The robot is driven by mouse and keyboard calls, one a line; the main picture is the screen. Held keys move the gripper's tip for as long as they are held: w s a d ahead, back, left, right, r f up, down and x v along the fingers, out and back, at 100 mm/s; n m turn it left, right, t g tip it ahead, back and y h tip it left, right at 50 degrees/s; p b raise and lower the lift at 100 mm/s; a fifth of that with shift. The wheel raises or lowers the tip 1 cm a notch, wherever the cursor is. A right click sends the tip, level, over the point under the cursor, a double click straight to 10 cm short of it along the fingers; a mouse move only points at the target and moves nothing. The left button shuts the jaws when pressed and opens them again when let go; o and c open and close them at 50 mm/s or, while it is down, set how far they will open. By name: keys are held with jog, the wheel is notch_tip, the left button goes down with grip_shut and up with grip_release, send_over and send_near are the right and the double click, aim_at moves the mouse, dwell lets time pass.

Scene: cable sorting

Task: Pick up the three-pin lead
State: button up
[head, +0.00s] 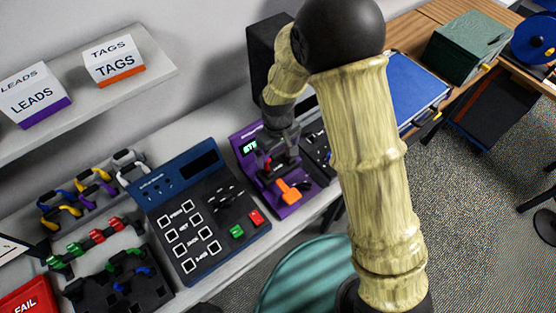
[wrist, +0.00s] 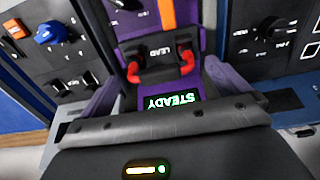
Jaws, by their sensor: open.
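Several leads with coloured ends lie at the left of the bench in the head view: yellow, purple and blue ones (head: 93,190), a red-and-green row (head: 95,240), and green and blue ones on a black holder (head: 120,280). I cannot tell which is the three-pin lead. My gripper (head: 272,155) is open, low over the purple tester (head: 300,203). The tester's label LEAD (wrist: 160,50) and lit display STEADY (wrist: 172,101) show in the wrist view. Two red pieces flank the label; I cannot tell whether they belong to the tester. I see no lead held.
A dark blue keypad unit (head: 200,220) stands left of the tester. LEADS (head: 35,98) and TAGS (head: 113,63) boxes sit on the shelf above. A red FAIL tray (head: 30,298) is at bottom left. An orange lever (head: 290,190) sticks up from the tester.

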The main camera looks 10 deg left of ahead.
notch_tip(320, 180, down, 4)
jog(key=shift+f+p, duration=0.15)
jog(key=shift+p, duration=0.65)
jog(key=shift+w, duration=0.15)
jog(key=shift+f, duration=0.1)
jog(key=shift+a, duration=0.1)
jog(key=shift+c, duration=1.1)
jog(key=c, duration=0.5)
jog(key=o, duration=0.7)
jog(key=shift+d, duration=0.2)
jog(key=shift+s, duration=0.2)
